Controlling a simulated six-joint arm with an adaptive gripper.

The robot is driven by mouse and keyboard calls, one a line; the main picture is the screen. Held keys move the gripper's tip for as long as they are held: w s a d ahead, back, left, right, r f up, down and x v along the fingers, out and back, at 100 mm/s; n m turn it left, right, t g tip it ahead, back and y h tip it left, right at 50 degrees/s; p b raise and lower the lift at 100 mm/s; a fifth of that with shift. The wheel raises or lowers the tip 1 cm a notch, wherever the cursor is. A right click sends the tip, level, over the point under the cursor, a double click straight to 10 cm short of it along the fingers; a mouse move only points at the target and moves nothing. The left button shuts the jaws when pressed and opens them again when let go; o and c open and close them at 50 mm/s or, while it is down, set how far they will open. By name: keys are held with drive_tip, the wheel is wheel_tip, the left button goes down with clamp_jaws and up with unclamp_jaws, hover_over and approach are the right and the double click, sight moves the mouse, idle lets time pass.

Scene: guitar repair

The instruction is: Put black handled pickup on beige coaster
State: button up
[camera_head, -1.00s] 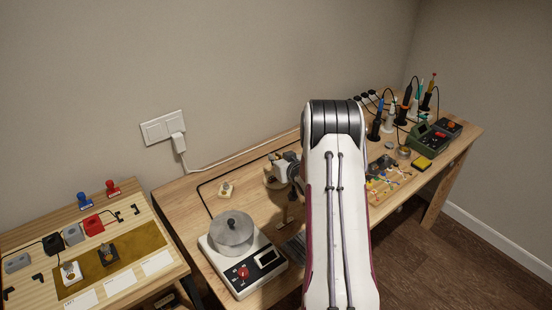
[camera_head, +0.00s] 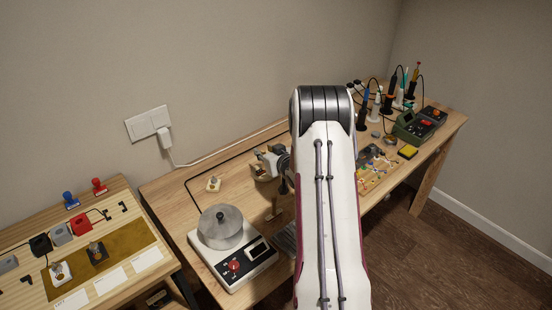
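On the left table, a small dark square piece with an upright knob (camera_head: 97,252) stands on a brown mat (camera_head: 127,245). A white square piece with a dark knob (camera_head: 60,272) is beside it, to the left. I cannot tell for sure which is the black handled pickup. A small pale beige square with a little piece on it (camera_head: 213,184) lies on the workbench behind the scale; it may be the beige coaster.
A scale with a round metal pot (camera_head: 220,228) stands at the workbench's left end. A small beige and grey machine (camera_head: 267,163) is beside my arm. Soldering irons and a green station (camera_head: 415,125) are at the right. Red (camera_head: 81,224) and grey blocks stand on the left table.

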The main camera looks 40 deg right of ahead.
drive_tip(key=v, duration=1)
drive_tip(key=shift+s+a+r, duration=0.1)
idle(0.6)
drive_tip(key=s+a+r+n+g, duration=0.15)
drive_tip(key=s+a+r, duration=0.25)
drive_tip(key=a+r, duration=0.5)
drive_tip(key=s+a+r+m+g, duration=0.1)
drive_tip(key=s+a+r+g, duration=0.2)
drive_tip(key=a+r, duration=0.55)
drive_tip(key=s+a+r+n+g+y, duration=0.1)
drive_tip(key=s+a, duration=0.8)
drive_tip(key=s, duration=0.3)
drive_tip(key=s+a+r+n+g+y, duration=0.1)
drive_tip(key=s+a+g+y, duration=0.1)
drive_tip(key=s+a, duration=0.7)
drive_tip(key=s, duration=0.3)
drive_tip(key=shift+a, duration=0.3)
drive_tip(key=shift+n, duration=0.25)
